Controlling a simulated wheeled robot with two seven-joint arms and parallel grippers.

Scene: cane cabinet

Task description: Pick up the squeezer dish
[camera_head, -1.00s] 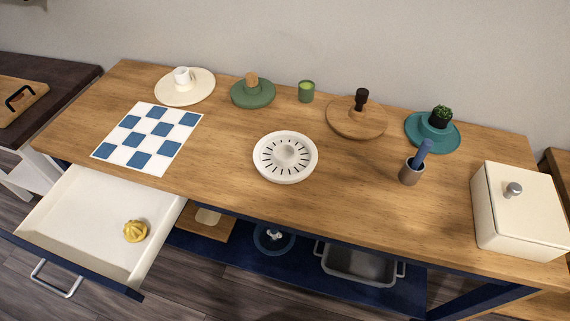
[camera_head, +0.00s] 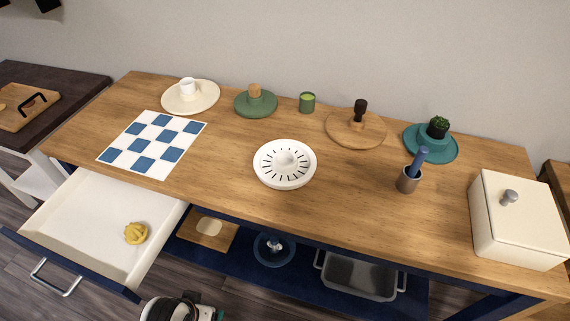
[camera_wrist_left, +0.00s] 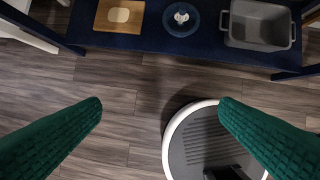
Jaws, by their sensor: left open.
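The squeezer dish (camera_head: 285,178) is a round white dish with dark radial slots and a raised dome in its middle. It rests flat on the wooden tabletop, near the centre of the head view, with nothing touching it. My left gripper (camera_wrist_left: 160,103) shows in the left wrist view as two green fingers spread wide. It is open and empty above the wooden floor, in front of the cabinet's lower shelf and away from the dish. The dish is not in the wrist view. My right gripper is not clearly in view.
An open drawer (camera_head: 75,205) with a yellow object (camera_head: 136,233) juts out at front left. A checkered mat (camera_head: 125,155), wooden plate (camera_head: 345,138), blue-handled cup (camera_head: 408,183) and white lidded box (camera_head: 520,232) stand around the dish. A grey tub (camera_wrist_left: 240,38) is on the lower shelf.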

